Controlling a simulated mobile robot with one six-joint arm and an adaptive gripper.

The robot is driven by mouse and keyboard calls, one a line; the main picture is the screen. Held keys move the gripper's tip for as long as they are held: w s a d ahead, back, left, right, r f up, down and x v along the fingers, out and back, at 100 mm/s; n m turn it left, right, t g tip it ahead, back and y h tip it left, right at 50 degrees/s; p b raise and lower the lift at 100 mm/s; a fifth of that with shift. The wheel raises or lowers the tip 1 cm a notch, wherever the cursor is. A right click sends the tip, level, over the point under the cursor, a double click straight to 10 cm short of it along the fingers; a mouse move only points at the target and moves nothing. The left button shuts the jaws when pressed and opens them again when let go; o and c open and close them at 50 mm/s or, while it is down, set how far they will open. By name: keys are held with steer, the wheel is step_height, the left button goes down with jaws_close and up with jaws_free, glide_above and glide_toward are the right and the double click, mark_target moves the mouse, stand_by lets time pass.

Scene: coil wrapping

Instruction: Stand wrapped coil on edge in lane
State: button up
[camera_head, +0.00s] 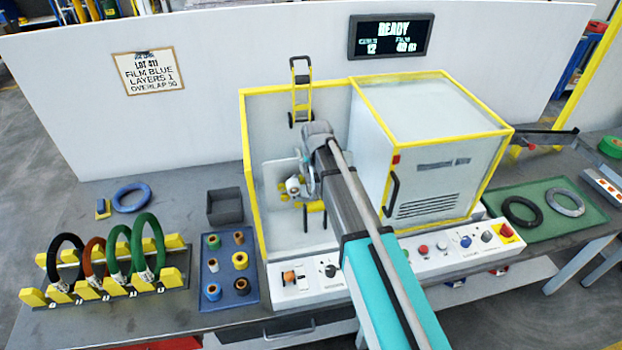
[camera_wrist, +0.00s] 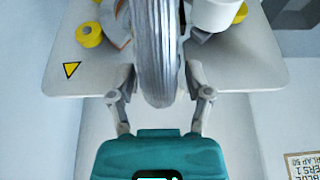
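A grey, ribbed coil (camera_wrist: 156,60) stands on edge in the wrist view, inside the wrapping machine. My gripper (camera_wrist: 161,72) has one finger on each side of its near rim. The fingertips are very close to the coil; whether they press on it is unclear. No blue film shows on the visible part. In the head view my gripper is mostly hidden behind my arm at the machine's front. The lane rack (camera_head: 108,287) at the left holds a black coil (camera_head: 66,258), a red-brown coil (camera_head: 95,262) and two green coils (camera_head: 148,246), all on edge between yellow blocks.
A blue coil (camera_head: 131,197) lies flat behind the rack. A tray of film rolls (camera_head: 229,277) and a dark bin (camera_head: 225,206) stand beside the machine (camera_head: 452,150). A green mat (camera_head: 590,217) at right holds a black and a grey coil. The display (camera_head: 389,36) reads READY.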

jaws_close()
steer(key=shift+r, duration=0.15)
stand_by(0.4)
step_height(320, 180, up, 18)
steer(key=p, duration=1.8)
steer(key=shift+f, duration=0.2)
steer(key=shift+f, duration=0.1)
